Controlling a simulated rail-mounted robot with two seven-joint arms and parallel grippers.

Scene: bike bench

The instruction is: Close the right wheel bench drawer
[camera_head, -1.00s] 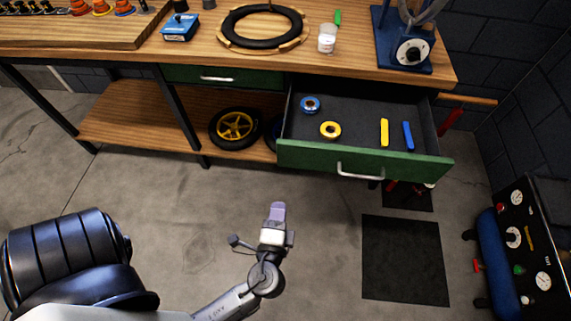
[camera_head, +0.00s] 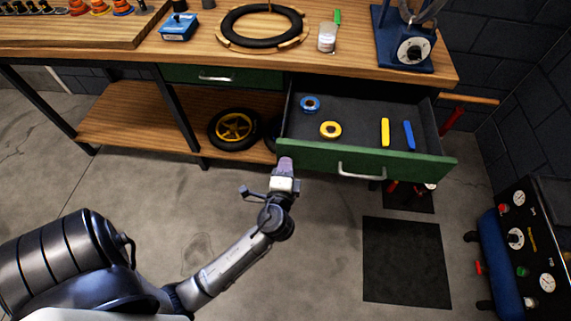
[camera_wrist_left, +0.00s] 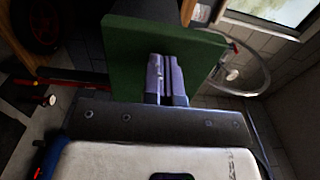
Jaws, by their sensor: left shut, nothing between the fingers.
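The right wheel bench drawer (camera_head: 310,154) has a green front with a silver handle (camera_head: 361,172) and is pulled well out from under the bench. My left gripper (camera_head: 285,165) is shut and empty, at the left end of the drawer front. In the left wrist view, my shut fingers (camera_wrist_left: 165,78) point at the green drawer front (camera_wrist_left: 125,60); I cannot tell whether they touch it. The drawer holds a blue tape roll (camera_head: 309,104), a yellow tape roll (camera_head: 330,130), a yellow tool (camera_head: 385,131) and a blue tool (camera_head: 408,135). My right gripper is not in view.
A shut green drawer (camera_head: 222,78) sits left of the open one. A wheel (camera_head: 235,128) lies on the lower shelf. A compressor panel (camera_head: 520,240) stands at the right.

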